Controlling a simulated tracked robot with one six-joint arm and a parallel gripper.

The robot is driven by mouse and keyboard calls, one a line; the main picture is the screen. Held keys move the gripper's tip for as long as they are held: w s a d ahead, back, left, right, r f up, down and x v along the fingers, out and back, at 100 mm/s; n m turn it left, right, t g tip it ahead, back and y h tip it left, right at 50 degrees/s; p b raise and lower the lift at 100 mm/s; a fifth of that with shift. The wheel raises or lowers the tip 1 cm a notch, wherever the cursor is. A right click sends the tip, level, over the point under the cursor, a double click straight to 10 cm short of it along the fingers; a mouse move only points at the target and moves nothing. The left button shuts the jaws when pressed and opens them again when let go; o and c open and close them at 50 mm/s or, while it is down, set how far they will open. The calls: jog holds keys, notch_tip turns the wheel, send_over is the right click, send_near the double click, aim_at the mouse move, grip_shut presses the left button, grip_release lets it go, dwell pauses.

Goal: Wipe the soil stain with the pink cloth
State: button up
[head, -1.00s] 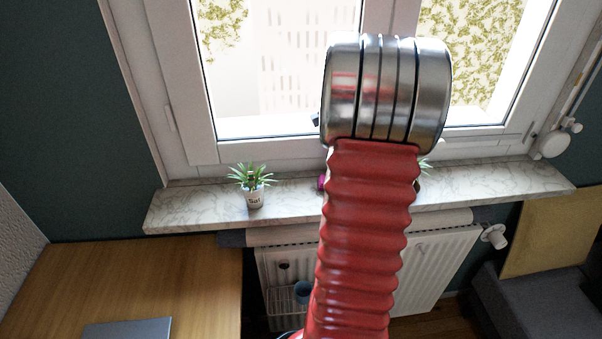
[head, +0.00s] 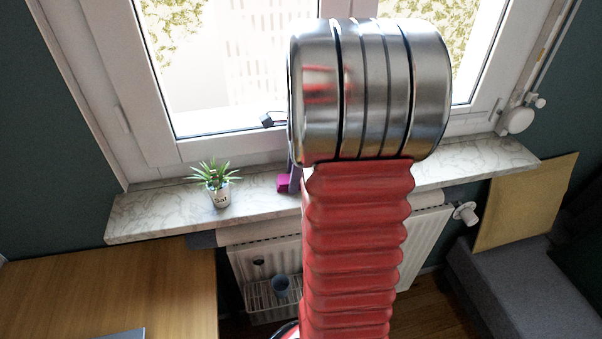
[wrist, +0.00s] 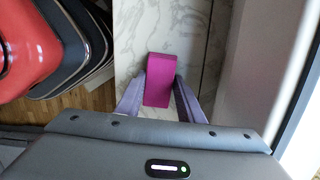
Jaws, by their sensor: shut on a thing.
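The pink cloth (wrist: 160,78) is a magenta block-like piece between the two purple fingers of my gripper (wrist: 159,90) in the wrist view. My gripper is shut on it, over the marble windowsill (wrist: 196,30). In the head view, a bit of the pink cloth (head: 283,184) shows at the left edge of my red arm, close to the sill. My arm hides most of the gripper there. I cannot tell whether the cloth touches the sill. No soil stain can be made out in either view.
A potted plant (head: 216,184) stands on the sill, left of the cloth. The window is close behind the sill. A radiator (head: 420,240) with a hanging rack (head: 270,297) is below. A wooden table (head: 150,295) is at the lower left, a grey sofa (head: 510,290) at the right.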

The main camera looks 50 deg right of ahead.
jog(key=shift+w+a+r, duration=0.1)
jog(key=shift+w+a, duration=0.3)
jog(key=shift+a, duration=0.2)
jog(key=shift+w+a+r, duration=0.1)
jog(key=shift+w+a, duration=0.3)
jog(key=shift+a, duration=0.15)
jog(key=shift+r, duration=0.1)
jog(key=shift+r, duration=2.85)
jog(key=shift+r, duration=0.1)
jog(key=shift+r, duration=1.4)
